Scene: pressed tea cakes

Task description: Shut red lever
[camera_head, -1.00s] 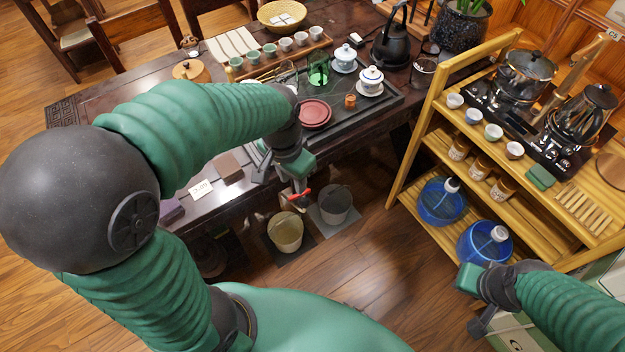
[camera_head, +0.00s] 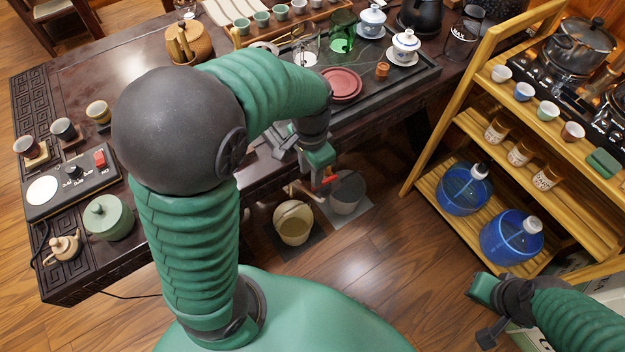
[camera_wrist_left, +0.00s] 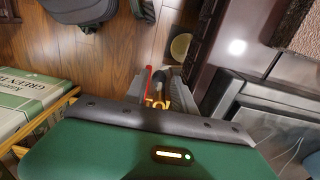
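The red lever (camera_head: 329,180) shows as a small red piece below the table's front edge, near the two buckets. In the left wrist view the red lever (camera_wrist_left: 147,80) is a narrow red bar beside a dark part and brass-coloured fittings. My left gripper (camera_head: 322,182) is at the lever, mostly hidden by its own green wrist. In the left wrist view the left gripper's (camera_wrist_left: 158,88) grey fingers stand apart, with the lever between them, closer to the left finger. I cannot tell whether they touch it. My right gripper (camera_head: 484,312) is at the lower right, away from the lever.
A beige bucket (camera_head: 293,223) and a grey bucket (camera_head: 347,192) stand on the floor below. The dark tea table (camera_head: 150,75) holds cups, a tray and a box with a red switch (camera_head: 100,158). A wooden shelf (camera_head: 430,150) with blue water jugs stands right. Floor between is clear.

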